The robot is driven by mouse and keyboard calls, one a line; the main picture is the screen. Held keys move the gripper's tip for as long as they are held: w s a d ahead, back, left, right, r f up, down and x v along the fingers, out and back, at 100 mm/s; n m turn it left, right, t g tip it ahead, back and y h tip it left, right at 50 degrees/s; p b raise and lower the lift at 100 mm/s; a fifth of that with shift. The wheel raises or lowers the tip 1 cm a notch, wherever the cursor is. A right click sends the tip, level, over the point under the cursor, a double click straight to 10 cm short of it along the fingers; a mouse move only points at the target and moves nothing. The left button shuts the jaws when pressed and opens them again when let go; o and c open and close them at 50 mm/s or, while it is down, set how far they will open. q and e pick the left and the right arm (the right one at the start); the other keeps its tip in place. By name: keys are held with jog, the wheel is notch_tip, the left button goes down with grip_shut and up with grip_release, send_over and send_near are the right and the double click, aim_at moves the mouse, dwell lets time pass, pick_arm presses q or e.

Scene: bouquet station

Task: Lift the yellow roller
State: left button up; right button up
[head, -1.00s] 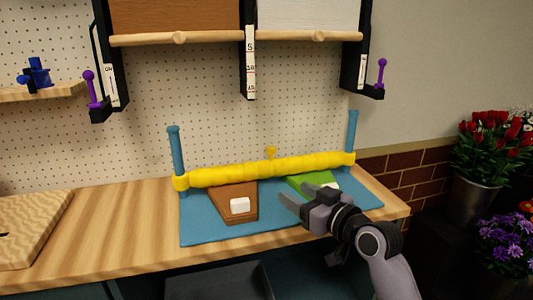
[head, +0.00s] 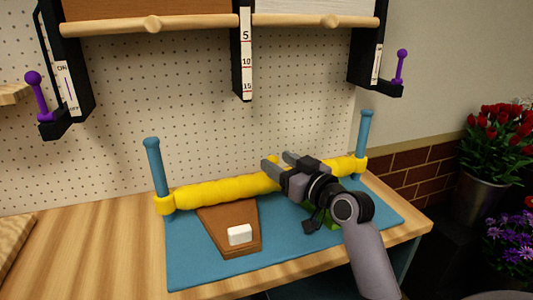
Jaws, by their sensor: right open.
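The yellow roller (head: 222,190) lies across the back of a blue mat (head: 190,262), between two blue upright posts (head: 154,167). Its yellow end pieces sit around the posts. My right gripper (head: 275,162) is open, with its fingers over the right-centre part of the roller, and it hides part of it. I cannot tell whether the fingers touch the roller. My left gripper is not in view.
A brown wedge-shaped board (head: 222,222) with a white block (head: 240,234) lies in front of the roller. A green piece is mostly hidden under my right gripper. Purple-knobbed levers (head: 402,68) hang above. Red flowers (head: 500,135) stand at the right.

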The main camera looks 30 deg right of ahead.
aim_at(270, 156)
jog(key=shift+w+a, duration=0.2)
jog(key=shift+w, duration=2.3)
grip_shut()
jog(key=shift+d, duration=0.1)
